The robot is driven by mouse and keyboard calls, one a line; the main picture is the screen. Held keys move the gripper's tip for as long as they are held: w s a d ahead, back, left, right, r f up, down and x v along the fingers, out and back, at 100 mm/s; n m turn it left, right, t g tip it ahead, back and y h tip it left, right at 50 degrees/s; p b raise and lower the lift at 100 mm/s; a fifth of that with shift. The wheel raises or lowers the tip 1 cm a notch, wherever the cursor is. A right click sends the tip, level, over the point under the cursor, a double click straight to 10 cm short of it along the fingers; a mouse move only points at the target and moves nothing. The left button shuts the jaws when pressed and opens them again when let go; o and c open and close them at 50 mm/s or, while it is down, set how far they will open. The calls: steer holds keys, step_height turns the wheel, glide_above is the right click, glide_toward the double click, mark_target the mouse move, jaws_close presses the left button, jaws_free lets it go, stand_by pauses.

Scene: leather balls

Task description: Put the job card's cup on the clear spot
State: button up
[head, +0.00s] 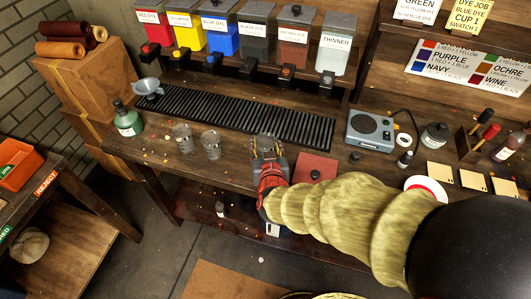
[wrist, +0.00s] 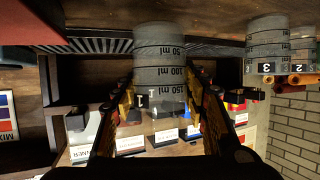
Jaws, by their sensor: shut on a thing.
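My gripper (head: 268,147) is over the front of the bench, right of two clear cups (head: 183,138) (head: 211,144). In the wrist view my gripper (wrist: 160,100) is shut on a clear graduated cup (wrist: 160,68) marked 50, 100 and 150 ml. A tag with a 1 shows by this cup. The wrist picture is upside down, and I cannot tell whether the cup touches the bench. Cups tagged 3 (wrist: 267,45) and 2 (wrist: 300,50) stand to one side. The job card (head: 468,14) reads "CUP 1".
A black slotted drain tray (head: 240,117) lies behind my gripper, below the dye dispensers (head: 220,30).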

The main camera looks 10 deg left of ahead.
steer(key=shift+f+b, duration=0.65)
steer(key=shift+f, duration=0.8)
steer(key=shift+f, duration=0.2)
steer(key=o, duration=1.1)
steer(key=shift+r, duration=0.15)
